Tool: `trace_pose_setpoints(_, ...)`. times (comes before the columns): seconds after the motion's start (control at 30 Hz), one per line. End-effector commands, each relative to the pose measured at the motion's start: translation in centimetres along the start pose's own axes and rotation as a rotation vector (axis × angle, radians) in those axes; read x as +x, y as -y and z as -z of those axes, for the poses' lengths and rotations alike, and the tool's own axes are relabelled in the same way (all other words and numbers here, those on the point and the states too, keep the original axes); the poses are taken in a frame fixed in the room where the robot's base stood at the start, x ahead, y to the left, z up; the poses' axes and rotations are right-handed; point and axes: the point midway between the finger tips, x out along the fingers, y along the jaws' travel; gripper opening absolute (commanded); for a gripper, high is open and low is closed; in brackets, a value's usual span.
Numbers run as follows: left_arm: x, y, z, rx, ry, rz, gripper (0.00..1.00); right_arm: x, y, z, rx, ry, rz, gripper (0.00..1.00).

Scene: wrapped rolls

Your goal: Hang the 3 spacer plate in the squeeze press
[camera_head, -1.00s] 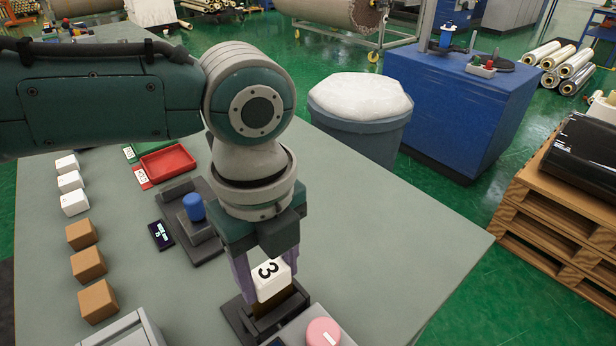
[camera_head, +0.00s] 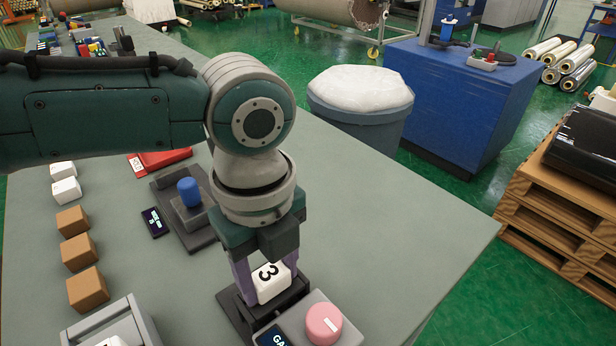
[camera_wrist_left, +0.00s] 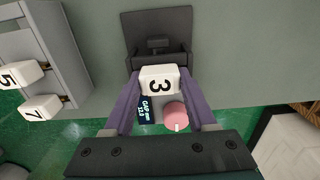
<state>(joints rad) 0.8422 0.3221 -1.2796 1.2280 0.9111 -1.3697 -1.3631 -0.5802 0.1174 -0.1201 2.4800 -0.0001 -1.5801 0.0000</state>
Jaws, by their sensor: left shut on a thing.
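The white spacer plate marked 3 (camera_head: 270,281) is between the purple fingers of my left gripper (camera_head: 266,276), which is shut on it. It also shows in the left wrist view (camera_wrist_left: 159,83), between the fingers. The squeeze press (camera_head: 322,324) stands below, with a dark base, a grey body, a pink knob and a small GAP display. The plate is at the press's dark slot part, with its lower portion hidden. I cannot tell whether it rests on the press. The press also shows in the left wrist view (camera_wrist_left: 157,42). My right gripper is not in view.
A grey rack (camera_wrist_left: 38,62) holds plates marked 5 and 7. Brown blocks (camera_head: 78,252) and white blocks (camera_head: 65,190) line the table's left. A dark device with a blue knob (camera_head: 189,192) stands behind the gripper. The table's right side is clear.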

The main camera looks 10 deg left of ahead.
Motion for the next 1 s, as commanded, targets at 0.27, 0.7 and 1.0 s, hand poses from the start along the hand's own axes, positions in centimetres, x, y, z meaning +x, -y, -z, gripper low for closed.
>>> trace_pose_setpoints(0.27,-0.1,0.0,0.0,0.000,0.000,0.000,0.69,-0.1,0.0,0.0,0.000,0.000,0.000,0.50)
trace_pose_setpoints(0.7,-0.1,0.0,0.0,0.000,0.000,0.000,0.92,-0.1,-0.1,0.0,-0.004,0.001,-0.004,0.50)
trace_pose_setpoints(1.0,-4.4,0.1,0.0,0.002,0.000,0.004,0.92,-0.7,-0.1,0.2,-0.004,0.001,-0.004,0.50)
